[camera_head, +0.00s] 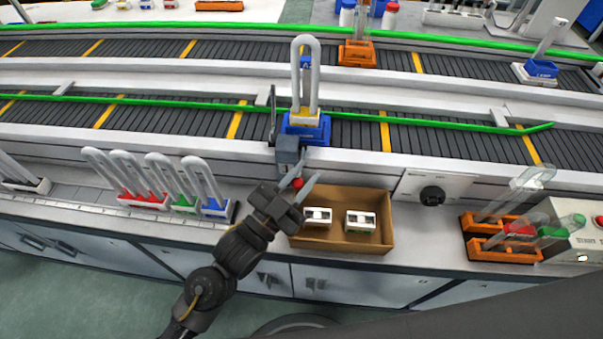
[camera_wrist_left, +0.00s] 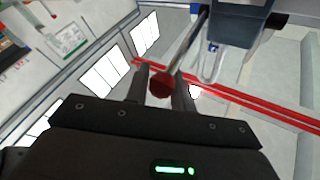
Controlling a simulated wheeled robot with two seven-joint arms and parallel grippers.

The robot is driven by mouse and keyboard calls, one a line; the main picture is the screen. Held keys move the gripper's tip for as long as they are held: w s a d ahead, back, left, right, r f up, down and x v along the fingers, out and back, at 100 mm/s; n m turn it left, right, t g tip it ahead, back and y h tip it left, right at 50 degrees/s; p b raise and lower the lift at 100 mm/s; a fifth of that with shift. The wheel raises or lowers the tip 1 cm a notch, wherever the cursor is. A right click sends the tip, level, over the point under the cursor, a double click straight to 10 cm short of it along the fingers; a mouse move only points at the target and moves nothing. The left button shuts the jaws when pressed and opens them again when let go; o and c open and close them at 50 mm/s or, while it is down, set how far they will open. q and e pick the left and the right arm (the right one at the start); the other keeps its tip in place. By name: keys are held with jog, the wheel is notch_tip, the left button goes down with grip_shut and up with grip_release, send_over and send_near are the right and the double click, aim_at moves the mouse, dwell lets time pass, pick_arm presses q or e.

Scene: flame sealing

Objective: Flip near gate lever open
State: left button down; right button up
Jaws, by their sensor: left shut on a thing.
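The near gate's grey housing (camera_head: 287,152) sits on the near edge of the near conveyor. A dark upright bar (camera_head: 272,112) stands above it, beside a blue carrier (camera_head: 318,133) that holds a clear U-shaped tube. The gate lever ends in a red knob (camera_head: 297,184) just below the housing. My left gripper (camera_head: 303,186) has its fingers around this knob. In the left wrist view the red knob (camera_wrist_left: 160,86) sits between the fingertips, and the thin lever rod (camera_wrist_left: 186,42) runs up to the dark housing (camera_wrist_left: 236,22). My right gripper is not in view.
A cardboard box (camera_head: 340,245) with two small white-topped parts stands just right of my left gripper. A rack of U-shaped tubes (camera_head: 160,203) is at left. Orange holders (camera_head: 500,252) stand at right. A black dial (camera_head: 432,195) is on the conveyor's front.

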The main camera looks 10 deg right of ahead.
pick_arm(q)
jog(key=shift+s+d+f, duration=0.1)
jog(key=shift+s+d, duration=0.05)
jog(key=shift+s, duration=0.05)
jog(key=c, duration=1.6)
grip_release()
jog(key=shift+c, duration=0.2)
jog(key=o, duration=0.4)
jog(key=shift+s, duration=0.1)
jog(key=shift+o, duration=0.2)
jog(key=shift+a, duration=0.25)
jog(key=v, duration=1)
jog(key=shift+a, duration=0.15)
jog(key=shift+s, duration=0.15)
